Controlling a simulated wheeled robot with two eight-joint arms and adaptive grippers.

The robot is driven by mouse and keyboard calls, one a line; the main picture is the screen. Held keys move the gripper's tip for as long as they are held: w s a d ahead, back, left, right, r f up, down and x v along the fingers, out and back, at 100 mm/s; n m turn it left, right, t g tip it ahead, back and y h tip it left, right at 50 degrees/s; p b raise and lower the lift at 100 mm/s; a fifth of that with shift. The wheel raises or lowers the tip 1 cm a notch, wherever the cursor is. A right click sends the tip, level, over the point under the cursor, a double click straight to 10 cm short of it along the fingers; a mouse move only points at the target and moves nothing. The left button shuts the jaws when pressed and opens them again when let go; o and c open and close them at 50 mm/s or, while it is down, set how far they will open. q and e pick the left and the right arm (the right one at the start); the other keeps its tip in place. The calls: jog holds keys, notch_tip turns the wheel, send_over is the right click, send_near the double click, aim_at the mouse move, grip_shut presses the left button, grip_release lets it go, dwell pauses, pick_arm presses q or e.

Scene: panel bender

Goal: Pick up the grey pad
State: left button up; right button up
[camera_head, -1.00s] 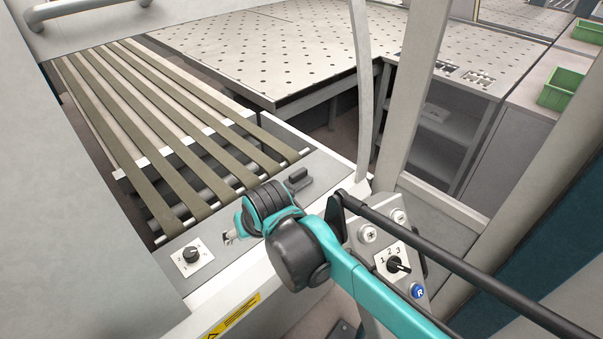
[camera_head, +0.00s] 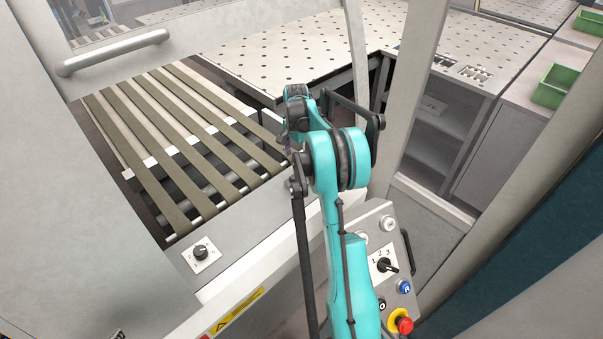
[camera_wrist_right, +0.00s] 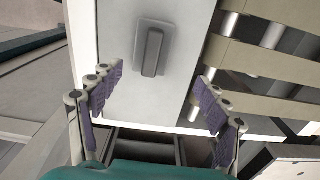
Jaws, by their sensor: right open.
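The grey pad (camera_wrist_right: 153,50) lies on the light metal surface in the right wrist view, upper middle. It has a flat, rounded rectangular base with a darker raised bar along it. My right gripper (camera_wrist_right: 158,100) is open and empty, its purple-lined fingers spread to the left and right below the pad in the picture. The fingers are apart from the pad. In the head view my right arm hides the pad and the gripper's fingers. My left gripper is not in view.
The belt conveyor (camera_head: 180,150) lies beside the metal ledge, with a rotary knob plate (camera_head: 201,252) at its near end. A control panel (camera_head: 380,262) stands to the right. A grey upright post (camera_head: 412,80) and a perforated table (camera_head: 290,45) are behind.

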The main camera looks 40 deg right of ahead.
aim_at(301, 174)
jog(key=shift+d+f, duration=0.3)
jog(key=shift+f, duration=0.05)
jog(key=f, duration=0.5)
jog(key=s+f+b, duration=0.1)
jog(key=f, duration=0.1)
jog(key=shift+d+f, duration=0.35)
jog(key=shift+a, duration=0.15)
jog(key=shift+r, duration=0.1)
jog(key=c, duration=1.3)
jog(key=shift+c, duration=0.2)
